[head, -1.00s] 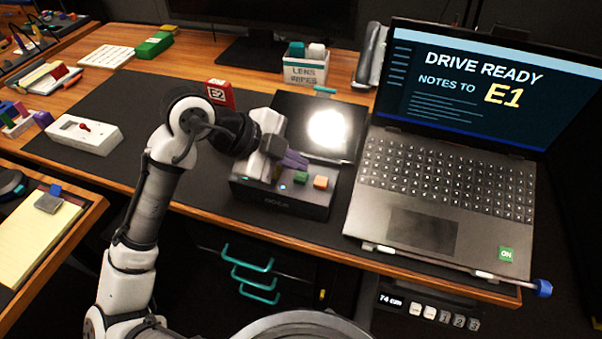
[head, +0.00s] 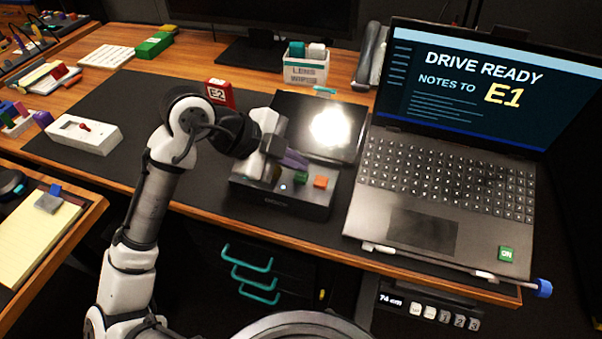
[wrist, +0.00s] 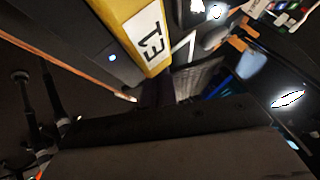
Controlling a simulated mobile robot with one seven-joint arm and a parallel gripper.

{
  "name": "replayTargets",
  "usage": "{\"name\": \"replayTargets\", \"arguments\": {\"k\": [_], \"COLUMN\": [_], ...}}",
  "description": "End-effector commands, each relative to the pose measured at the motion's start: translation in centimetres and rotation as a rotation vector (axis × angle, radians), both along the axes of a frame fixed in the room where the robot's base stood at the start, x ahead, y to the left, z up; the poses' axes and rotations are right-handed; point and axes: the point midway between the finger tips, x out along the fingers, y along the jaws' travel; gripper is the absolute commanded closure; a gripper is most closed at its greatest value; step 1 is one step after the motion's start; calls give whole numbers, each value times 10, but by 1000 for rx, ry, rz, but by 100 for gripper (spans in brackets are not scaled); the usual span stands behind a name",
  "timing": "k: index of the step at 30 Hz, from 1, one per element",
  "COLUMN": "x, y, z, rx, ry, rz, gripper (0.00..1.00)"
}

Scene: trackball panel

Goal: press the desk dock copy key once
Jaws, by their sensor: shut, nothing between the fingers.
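The desk dock (head: 318,206) is a dark box on the desk mat, left of the laptop. On its top I see a green key (head: 300,178), an orange key (head: 320,182) and a small lit light (head: 283,187); I cannot read any key labels. My gripper (head: 270,172) is shut over the dock's left part, left of the green key, and hides what lies under it. I cannot tell whether its tips touch the dock. In the wrist view a yellow block labelled E1 (wrist: 150,30) stands close beside the lit light. My fingers are not clear there.
The laptop (head: 430,190) at the right shows "DRIVE READY, NOTES TO E1". A red E2 block (head: 219,92) stands behind my arm. A dark glossy panel (head: 345,143) lies behind the dock, and a white box with a red knob (head: 85,134) is at the left.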

Motion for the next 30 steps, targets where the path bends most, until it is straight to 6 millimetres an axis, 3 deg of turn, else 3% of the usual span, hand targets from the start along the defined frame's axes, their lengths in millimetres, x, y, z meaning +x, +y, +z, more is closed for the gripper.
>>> {"name": "replayTargets", "arguments": {"k": [7,30], "x": [0,0], "y": [0,0], "z": [-9,-13], "rx": [-1,-1], "ry": [1,0], "rz": [0,-1], "gripper": [100,100]}}
